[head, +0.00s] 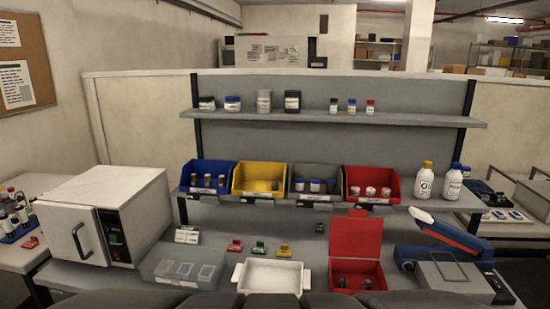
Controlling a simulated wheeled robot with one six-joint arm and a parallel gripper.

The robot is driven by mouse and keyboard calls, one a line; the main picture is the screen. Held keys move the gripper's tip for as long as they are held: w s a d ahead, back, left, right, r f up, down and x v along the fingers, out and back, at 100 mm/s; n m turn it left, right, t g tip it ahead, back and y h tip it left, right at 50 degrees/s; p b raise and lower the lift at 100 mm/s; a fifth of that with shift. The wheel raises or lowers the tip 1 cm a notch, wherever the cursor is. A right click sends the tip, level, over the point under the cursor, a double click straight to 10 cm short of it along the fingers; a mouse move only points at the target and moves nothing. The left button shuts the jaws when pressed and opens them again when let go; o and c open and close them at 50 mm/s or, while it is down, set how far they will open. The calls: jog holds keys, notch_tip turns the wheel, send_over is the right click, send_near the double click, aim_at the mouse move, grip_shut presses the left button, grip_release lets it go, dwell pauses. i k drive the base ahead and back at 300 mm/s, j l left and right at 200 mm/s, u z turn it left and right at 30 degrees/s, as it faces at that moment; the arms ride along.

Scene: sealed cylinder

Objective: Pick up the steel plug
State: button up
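I cannot pick out the steel plug for certain at this size. A small dark grey piece (320,228) stands alone on the bench, left of the open red box's lid, and could be metal. A small brownish-grey piece (275,186) lies in the yellow bin (249,191). Small dark pieces (342,284) lie inside the open red box (357,265). The blue bin (207,194) holds several small brownish jars or cylinders (207,180). My gripper is not in view.
A white tray (240,272) sits front centre, a clear lidded box (160,270) to its left. A white oven (108,215) stands left, a blue-orange device (440,240) right. White bottles (424,180) stand on the lower shelf. Small coloured clips (259,247) lie behind the tray.

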aim_at(343, 284)
jog(key=l+u, duration=0.95)
jog(key=k+l+u, duration=0.1)
jog(key=l+u, duration=0.35)
jog(key=l, duration=0.15)
